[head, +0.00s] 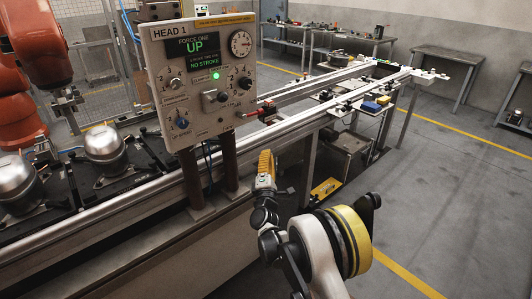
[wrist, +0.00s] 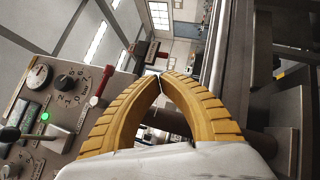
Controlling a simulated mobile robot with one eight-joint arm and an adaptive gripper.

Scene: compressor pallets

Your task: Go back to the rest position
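My gripper (head: 265,160) is in front of the conveyor, to the right of the control panel (head: 203,80) and below its level in the head view. Its two ribbed yellow fingers show in the wrist view (wrist: 159,78), bowed, with their tips together and nothing between them. My arm comes up from the lower right of the head view. The panel reads "HEAD 1", "UP" and "NO STROKE", with a green lamp lit. A red-handled lever (head: 262,111) sticks out from the panel's right side; it also shows in the wrist view (wrist: 101,87).
The conveyor rail (head: 310,124) runs behind my gripper toward the back right. Metal compressor domes (head: 103,142) sit on dark pallets at left, near an orange robot arm (head: 38,45). Workbenches (head: 447,57) stand along the wall. The floor at right is clear.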

